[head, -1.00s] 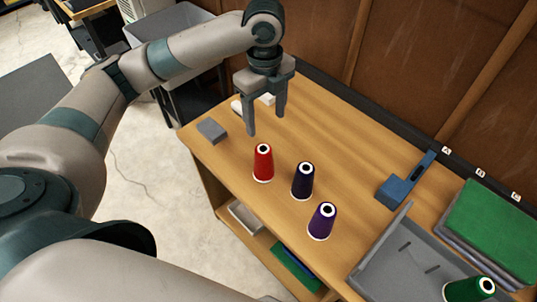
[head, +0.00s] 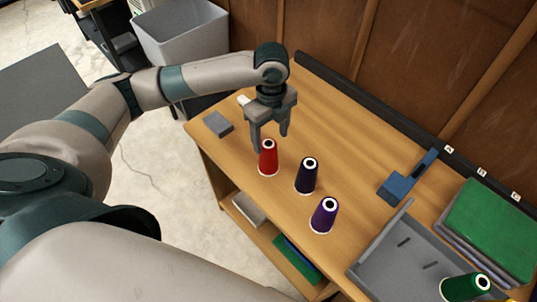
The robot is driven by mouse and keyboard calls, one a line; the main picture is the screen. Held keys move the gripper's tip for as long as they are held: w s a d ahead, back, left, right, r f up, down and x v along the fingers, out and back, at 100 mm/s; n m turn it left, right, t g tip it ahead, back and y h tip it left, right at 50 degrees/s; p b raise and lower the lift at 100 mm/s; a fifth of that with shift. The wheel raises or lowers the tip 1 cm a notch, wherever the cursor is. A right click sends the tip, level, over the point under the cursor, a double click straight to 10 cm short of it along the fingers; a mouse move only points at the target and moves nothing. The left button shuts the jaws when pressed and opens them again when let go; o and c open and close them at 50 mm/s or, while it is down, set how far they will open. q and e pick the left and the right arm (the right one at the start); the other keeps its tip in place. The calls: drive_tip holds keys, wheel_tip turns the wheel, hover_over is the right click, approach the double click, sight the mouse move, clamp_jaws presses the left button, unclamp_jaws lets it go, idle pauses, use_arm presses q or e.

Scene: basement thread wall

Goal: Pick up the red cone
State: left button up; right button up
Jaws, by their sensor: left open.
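The red cone (head: 268,160) stands upright on the wooden table, its white top ring and white base edge showing. My left gripper (head: 270,143) points down with its fingers apart, just behind the cone's upper part. The cone's top hides part of the space between the fingers. I cannot tell whether a finger touches the cone. A dark navy cone (head: 306,177) and a purple cone (head: 324,215) stand upright to the right of the red one. My right gripper is not in view.
A grey block (head: 218,123) lies near the table's left corner. A blue tool (head: 397,188) lies on the right. A grey tray (head: 385,262) and a green cone (head: 462,287) are at the lower right, near a green stack (head: 492,228). A wooden wall stands behind.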

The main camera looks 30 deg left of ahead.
sight(271, 143)
use_arm(q)
drive_tip(key=shift+f, duration=1.5)
drive_tip(key=f+p, duration=0.1)
drive_tip(key=f, duration=0.1)
drive_tip(key=s+f+p, duration=0.1)
drive_tip(key=f, duration=0.1)
drive_tip(key=shift+a+f+p, duration=0.15)
drive_tip(key=shift+p, duration=0.15)
drive_tip(key=shift+w+f, duration=0.15)
drive_tip(key=shift+f, duration=0.3)
drive_tip(key=c, duration=1.2)
